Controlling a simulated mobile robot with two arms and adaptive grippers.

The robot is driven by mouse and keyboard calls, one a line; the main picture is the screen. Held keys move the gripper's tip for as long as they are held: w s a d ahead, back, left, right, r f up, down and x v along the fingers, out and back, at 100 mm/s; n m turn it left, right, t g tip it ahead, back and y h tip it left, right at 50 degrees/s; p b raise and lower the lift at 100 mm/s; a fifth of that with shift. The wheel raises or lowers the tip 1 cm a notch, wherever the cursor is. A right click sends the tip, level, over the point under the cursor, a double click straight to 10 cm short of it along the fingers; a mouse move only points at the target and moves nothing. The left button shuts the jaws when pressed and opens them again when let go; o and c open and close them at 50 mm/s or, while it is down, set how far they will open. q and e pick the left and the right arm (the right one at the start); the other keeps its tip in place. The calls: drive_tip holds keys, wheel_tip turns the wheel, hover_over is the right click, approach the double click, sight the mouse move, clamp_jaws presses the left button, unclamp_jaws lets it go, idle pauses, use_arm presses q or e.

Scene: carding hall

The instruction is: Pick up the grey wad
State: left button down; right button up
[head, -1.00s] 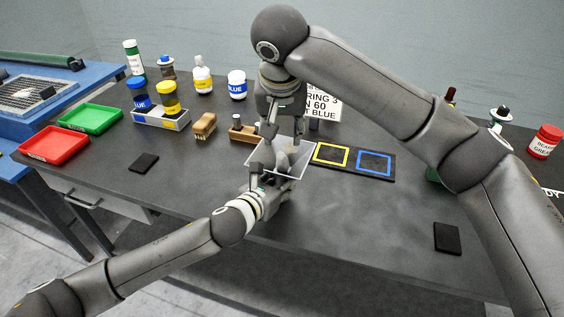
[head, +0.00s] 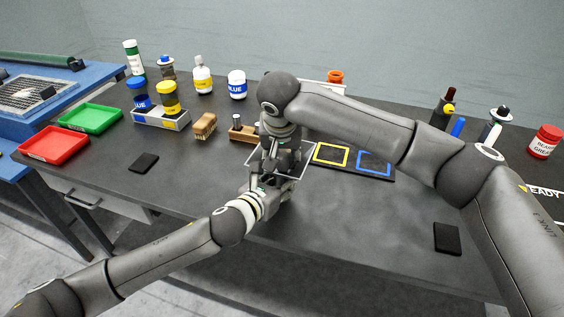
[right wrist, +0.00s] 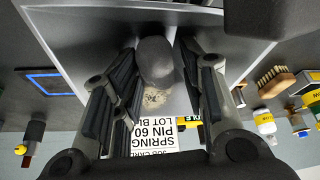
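The grey wad (right wrist: 155,58) shows in the right wrist view as a rounded dark grey lump inside a pale, see-through bin (right wrist: 75,35). A paler speckled patch (right wrist: 155,97) lies against its lower end; I cannot tell if it is a separate piece. My right gripper (right wrist: 159,55) is open, with a finger on each side of the wad and a gap visible at the right finger. In the head view my right gripper (head: 279,163) reaches down into the bin (head: 304,160) and hides the wad. My left gripper (head: 268,188) is at the bin's front edge; its fingers are mostly hidden.
A black board with yellow (head: 331,154) and blue (head: 374,163) squares lies right of the bin. Red (head: 54,145) and green (head: 90,118) trays are farther left.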

sight(282, 155)
drive_tip(key=shift+f, duration=0.1)
drive_tip(key=shift+c, duration=0.5)
drive_tip(key=shift+d, duration=0.1)
drive_tip(key=c, duration=0.3)
wheel_tip(282, 155, up, 10)
drive_tip(key=shift+r, duration=0.1)
use_arm(q)
drive_tip(key=c, duration=0.9)
unclamp_jaws()
